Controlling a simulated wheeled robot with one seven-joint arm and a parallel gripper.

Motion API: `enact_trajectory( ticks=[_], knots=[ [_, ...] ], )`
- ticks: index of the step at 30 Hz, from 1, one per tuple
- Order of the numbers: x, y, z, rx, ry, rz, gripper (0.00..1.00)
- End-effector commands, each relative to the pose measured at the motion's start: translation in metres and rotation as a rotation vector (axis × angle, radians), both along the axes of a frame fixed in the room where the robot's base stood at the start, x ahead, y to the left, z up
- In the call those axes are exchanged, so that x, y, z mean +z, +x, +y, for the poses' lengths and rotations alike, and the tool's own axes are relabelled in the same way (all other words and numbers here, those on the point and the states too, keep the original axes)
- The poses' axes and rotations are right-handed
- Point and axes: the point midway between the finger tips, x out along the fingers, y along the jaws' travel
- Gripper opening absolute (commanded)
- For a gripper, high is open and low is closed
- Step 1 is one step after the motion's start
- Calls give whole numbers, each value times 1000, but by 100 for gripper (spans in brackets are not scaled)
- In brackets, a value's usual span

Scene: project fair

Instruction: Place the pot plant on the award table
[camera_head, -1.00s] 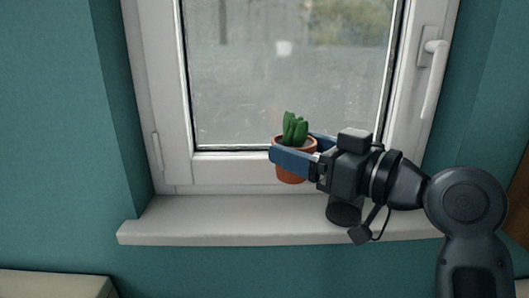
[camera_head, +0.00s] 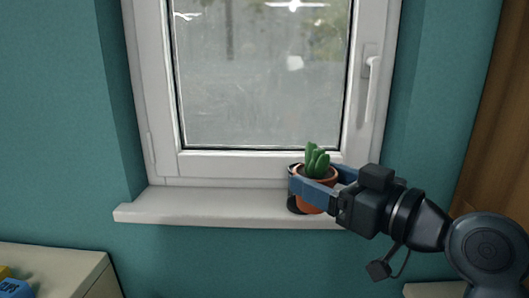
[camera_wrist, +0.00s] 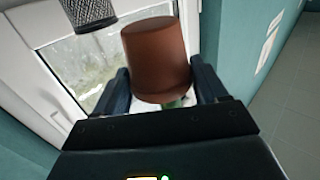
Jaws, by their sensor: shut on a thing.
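The pot plant (camera_head: 316,176) is a small green succulent in a terracotta pot. My gripper (camera_head: 318,190) is shut on the pot, its blue fingers on either side of it. The plant is upright, held in front of the right part of the window sill. In the wrist view the terracotta pot (camera_wrist: 156,58) sits between the two dark fingers, and most of the leaves are hidden behind it. I cannot make out the award table in these frames.
The white window sill (camera_head: 190,205) is bare on its left. A dark mesh cup (camera_head: 294,205) stands behind the pot, mostly hidden; it also shows in the wrist view (camera_wrist: 92,12). A cream cabinet (camera_head: 60,272) with blue and yellow items is at the lower left.

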Motion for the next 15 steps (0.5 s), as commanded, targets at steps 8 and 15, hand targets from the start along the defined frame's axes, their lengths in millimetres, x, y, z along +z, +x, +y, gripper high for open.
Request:
enact_trajectory(
  ticks=[8,15],
  knots=[
    [-38,-5,-13,-73,-1,3,35],
    [-108,-13,-35,-201,-1,11,35]
  ],
)
